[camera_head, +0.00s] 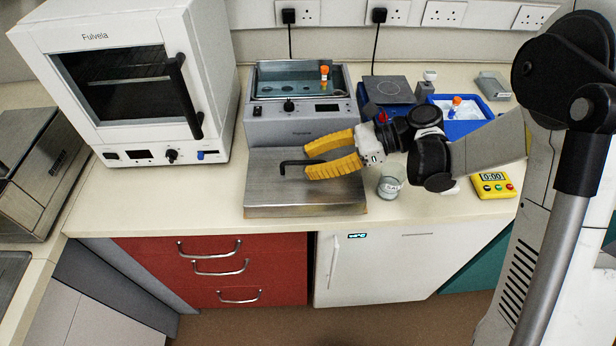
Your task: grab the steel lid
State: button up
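The steel lid (270,195) lies flat on the bench in front of the water bath. It is a brushed metal plate with a black bar handle (290,163) on top. My gripper (307,162) has yellow fingers and reaches in from the right over the lid. The fingers are apart, one above and one below the handle in the picture. The right part of the handle lies between them in this view. I cannot tell whether the fingers touch the handle or are level with it.
The grey water bath (300,130) stands open behind the lid, with an orange-capped tube (324,76) in it. A glass beaker (390,184) stands right of the lid, below my arm. A white oven (130,85) is at left. A yellow timer (493,185) and blue tray (463,128) are at right.

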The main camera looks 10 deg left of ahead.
aim_at(287, 165)
jog(key=b+x, duration=0.2)
jog(key=x, duration=0.4)
jog(key=shift+w+a+f, duration=0.15)
grip_shut()
